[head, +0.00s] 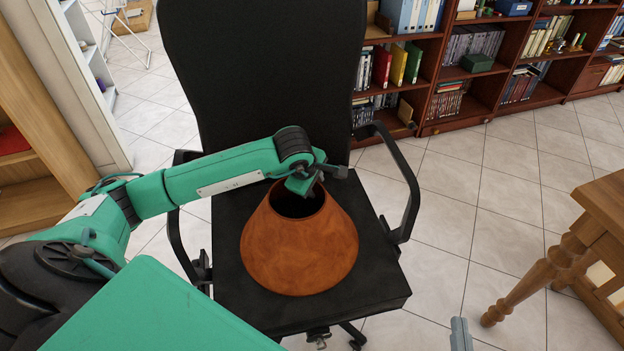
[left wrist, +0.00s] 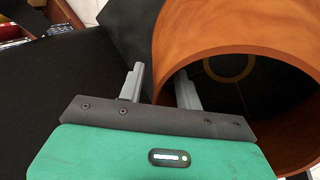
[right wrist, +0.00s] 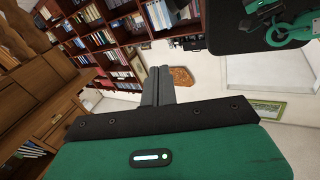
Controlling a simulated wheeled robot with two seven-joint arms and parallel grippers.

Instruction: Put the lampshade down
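The orange-brown lampshade (head: 300,245) stands upright on the black seat of an office chair (head: 375,290), its narrow opening upward. My left gripper (head: 308,188) is at the lampshade's top rim. In the left wrist view, one finger is outside the lampshade (left wrist: 215,32) wall and the other is inside the opening. The fingers are well apart, with visible space beside the wall, so the left gripper (left wrist: 160,90) looks open around the rim. My right gripper (head: 460,335) is at the bottom edge of the head view. In the right wrist view (right wrist: 157,85) its fingers are together and empty.
The chair's backrest (head: 262,70) rises behind the lampshade, and armrests (head: 408,190) flank it. A wooden table (head: 590,220) stands at the right. Bookcases (head: 470,70) line the back. Tiled floor (head: 450,200) is free between chair and table.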

